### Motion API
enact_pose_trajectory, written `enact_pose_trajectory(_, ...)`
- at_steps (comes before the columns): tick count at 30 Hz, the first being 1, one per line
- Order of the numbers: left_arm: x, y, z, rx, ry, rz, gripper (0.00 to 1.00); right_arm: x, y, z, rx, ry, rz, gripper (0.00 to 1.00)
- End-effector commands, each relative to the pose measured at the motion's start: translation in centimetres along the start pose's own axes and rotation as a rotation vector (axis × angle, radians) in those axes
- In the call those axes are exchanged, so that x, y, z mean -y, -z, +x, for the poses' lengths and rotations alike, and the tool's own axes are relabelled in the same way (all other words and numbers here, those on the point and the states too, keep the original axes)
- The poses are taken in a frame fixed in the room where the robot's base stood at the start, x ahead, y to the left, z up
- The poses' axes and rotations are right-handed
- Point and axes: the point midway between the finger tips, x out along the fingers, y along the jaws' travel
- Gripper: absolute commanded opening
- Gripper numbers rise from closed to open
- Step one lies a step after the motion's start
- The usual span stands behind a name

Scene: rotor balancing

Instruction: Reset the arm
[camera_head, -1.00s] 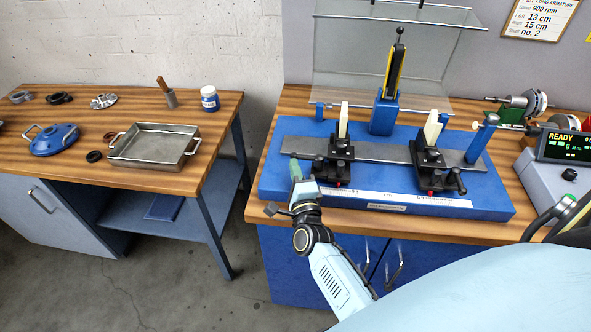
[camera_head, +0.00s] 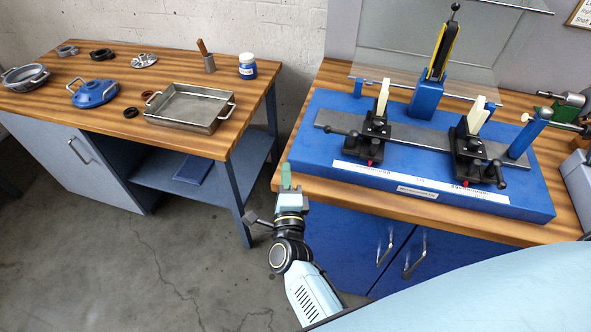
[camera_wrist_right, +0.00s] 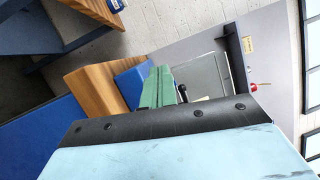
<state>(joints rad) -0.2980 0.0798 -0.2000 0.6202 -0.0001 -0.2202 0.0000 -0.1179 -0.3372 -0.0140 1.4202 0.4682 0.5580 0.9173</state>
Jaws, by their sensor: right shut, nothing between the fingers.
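My right gripper (camera_head: 286,172) is shut and empty, its green fingertips together and pointing up in the head view. It appears just left of the front left corner of the workbench, with floor behind its wrist. Its green fingers also show closed in the right wrist view (camera_wrist_right: 157,85), with nothing between them. My left gripper is not in view.
The blue balancing stand (camera_head: 330,140) sits on the right bench, with two black supports (camera_head: 372,135) (camera_head: 470,150) and a clear guard (camera_head: 400,60) behind. The left bench holds a metal tray (camera_head: 168,120), a blue housing (camera_head: 95,92) and a jar (camera_head: 248,68). Floor shows between the benches.

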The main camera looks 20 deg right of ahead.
Motion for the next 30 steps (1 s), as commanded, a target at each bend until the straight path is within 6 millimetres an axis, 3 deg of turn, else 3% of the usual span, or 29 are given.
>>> enact_pose_trajectory(14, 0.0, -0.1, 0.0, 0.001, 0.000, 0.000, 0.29, 0.0, 0.0, 0.0, 0.000, -0.001, -0.002, 0.00)
enact_pose_trajectory(17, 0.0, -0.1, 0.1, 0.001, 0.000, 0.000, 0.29, -1.2, -0.1, -0.5, 0.023, -0.027, -0.039, 0.00)
enact_pose_trajectory(20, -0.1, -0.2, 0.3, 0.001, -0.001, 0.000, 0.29, -4.8, -0.4, -2.1, 0.100, -0.108, -0.161, 0.00)
enact_pose_trajectory(23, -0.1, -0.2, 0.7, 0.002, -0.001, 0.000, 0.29, -10.7, -0.4, -5.2, 0.232, -0.235, -0.361, 0.00)
enact_pose_trajectory(26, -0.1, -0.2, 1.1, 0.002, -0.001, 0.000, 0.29, -17.0, 0.7, -9.7, 0.396, -0.372, -0.587, 0.00)
enact_pose_trajectory(30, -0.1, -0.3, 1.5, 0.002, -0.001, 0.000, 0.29, -24.4, 3.9, -16.8, 0.633, -0.541, -0.875, 0.00)
